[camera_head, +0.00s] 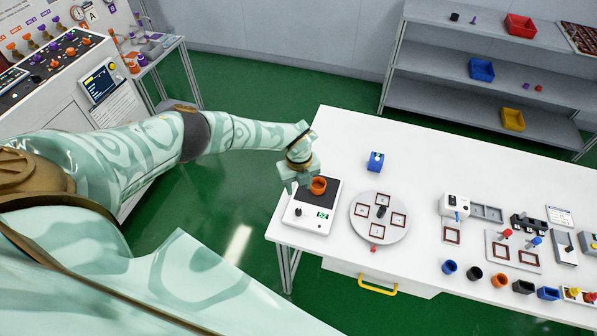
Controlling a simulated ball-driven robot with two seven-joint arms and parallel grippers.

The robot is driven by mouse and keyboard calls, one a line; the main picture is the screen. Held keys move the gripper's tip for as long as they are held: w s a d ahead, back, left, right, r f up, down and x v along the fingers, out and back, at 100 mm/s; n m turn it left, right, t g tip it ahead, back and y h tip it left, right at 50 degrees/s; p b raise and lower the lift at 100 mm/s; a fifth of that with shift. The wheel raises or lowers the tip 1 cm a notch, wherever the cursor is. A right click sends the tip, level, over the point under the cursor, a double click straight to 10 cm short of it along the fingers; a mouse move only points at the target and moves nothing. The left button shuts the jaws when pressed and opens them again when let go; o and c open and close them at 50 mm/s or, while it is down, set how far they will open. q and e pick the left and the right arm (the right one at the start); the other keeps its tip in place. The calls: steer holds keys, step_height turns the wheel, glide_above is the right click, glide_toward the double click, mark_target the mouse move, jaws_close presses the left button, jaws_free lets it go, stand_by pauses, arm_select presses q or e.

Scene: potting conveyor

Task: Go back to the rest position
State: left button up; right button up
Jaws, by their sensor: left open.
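My left gripper (301,180) is above the back left of the scale at the left end of the white table. It is open, with its fingers pointing down close to an orange cup (318,185) that stands on the scale (308,219). Whether a finger touches the cup I cannot tell. The cup is upright and part of its left side is near the fingers. My left arm reaches in from the left across the picture. My right gripper is out of view.
A shelf (440,60) stands at the back right. A control console (62,75) is at the left. Green floor lies between.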

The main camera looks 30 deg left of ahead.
arm_select(q)
step_height(320, 180, up, 3)
steer(key=shift+f, duration=0.2)
stand_by(0.4)
